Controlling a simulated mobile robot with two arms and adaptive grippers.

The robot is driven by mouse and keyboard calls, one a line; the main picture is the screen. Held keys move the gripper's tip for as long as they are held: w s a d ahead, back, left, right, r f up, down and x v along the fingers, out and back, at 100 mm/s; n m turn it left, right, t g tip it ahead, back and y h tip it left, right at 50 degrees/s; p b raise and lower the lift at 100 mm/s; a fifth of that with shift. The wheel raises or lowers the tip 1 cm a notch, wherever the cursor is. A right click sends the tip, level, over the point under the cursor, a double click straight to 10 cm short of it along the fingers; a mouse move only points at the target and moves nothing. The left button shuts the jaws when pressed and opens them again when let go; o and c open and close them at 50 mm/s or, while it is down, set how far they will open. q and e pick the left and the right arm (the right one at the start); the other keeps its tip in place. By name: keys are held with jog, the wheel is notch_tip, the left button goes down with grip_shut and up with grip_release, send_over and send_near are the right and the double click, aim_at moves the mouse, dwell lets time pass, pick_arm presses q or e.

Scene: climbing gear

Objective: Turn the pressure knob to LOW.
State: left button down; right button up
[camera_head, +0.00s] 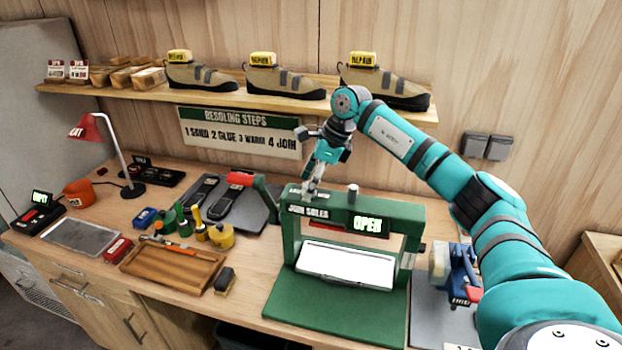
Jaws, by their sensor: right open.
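The green sole press (408,214) stands on the bench with a "JOIN SOLES" label and a lit display reading "OPEN". A small grey upright post (352,190) rises from the middle of its top; I cannot tell if this is the pressure knob. My right gripper (311,186) is open and points down at the left part of the press top. Its fingers hide what is directly beneath them, and contact cannot be judged. No LOW marking or knob setting is readable. My left gripper is out of view.
A wooden tray (150,272), glue bottles and a yellow tub (222,236) stand left of the press. A blue vise (462,272) stands to the right. The shelf with shoes (285,85) hangs above.

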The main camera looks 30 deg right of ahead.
jog(key=c, duration=1.1)
jog(key=m+t+h+b, duration=0.1)
jog(key=m, duration=0.3)
jog(key=shift+a+b, duration=0.1)
jog(key=shift+b, duration=0.3)
jog(key=m+h+b, duration=0.1)
jog(key=m, duration=0.2)
jog(key=m+h+b, duration=0.1)
jog(key=m, duration=0.2)
jog(key=shift+a+t, duration=0.1)
jog(key=shift+t, duration=0.3)
jog(key=m+h+b, duration=0.1)
jog(key=m, duration=0.1)
jog(key=m+h, duration=0.1)
jog(key=m, duration=0.2)
jog(key=shift+a+g+b, duration=0.1)
jog(key=shift+g+b, duration=0.2)
jog(key=shift+b, duration=0.05)
jog(key=m+h, duration=0.1)
jog(key=m, duration=0.1)
jog(key=m+b, duration=0.1)
jog(key=m, duration=0.1)
jog(key=shift+r+m+g+h, duration=0.1)
jog(key=shift+m+g+h, duration=0.2)
jog(key=shift+g+h, duration=0.1)
jog(key=shift+m, duration=0.3)
